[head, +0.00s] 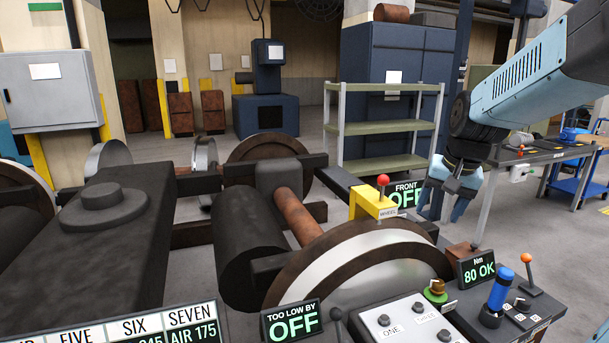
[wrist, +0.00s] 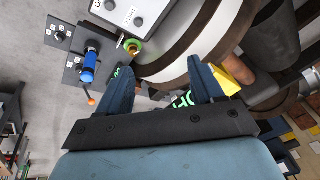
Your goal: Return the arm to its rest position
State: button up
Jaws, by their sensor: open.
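My gripper (head: 457,210) hangs from my blue arm at the right of the head view. It points down and its jaws are apart, with nothing between them. In the wrist view my gripper (wrist: 160,85) shows two dark blue fingers spread wide above the wheel and control panel. The wheel (head: 350,260) with its bright rim stands left of and below my gripper. A yellow block labelled WHEEL with a red-knobbed lever (head: 380,195) sits on top of it, apart from my fingers.
A panel with a blue-handled lever (head: 498,290), an orange-knobbed lever (head: 527,262) and a display reading 80 OK (head: 478,269) stands below right. A green shelf rack (head: 385,127) and a workbench (head: 540,152) are behind. Open floor shows at right.

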jog(key=s+a+r+n+t, duration=0.1)
jog(key=s+a+n, duration=0.1)
jog(key=s, duration=0.6)
jog(key=s+a+r+n+t, duration=0.1)
jog(key=s+a+n, duration=0.1)
jog(key=s, duration=0.5)
jog(key=shift+s+a+r+n+h, duration=0.3)
jog(key=shift+s+a+r, duration=0.1)
jog(key=shift+a, duration=0.15)
dwell(0.4)
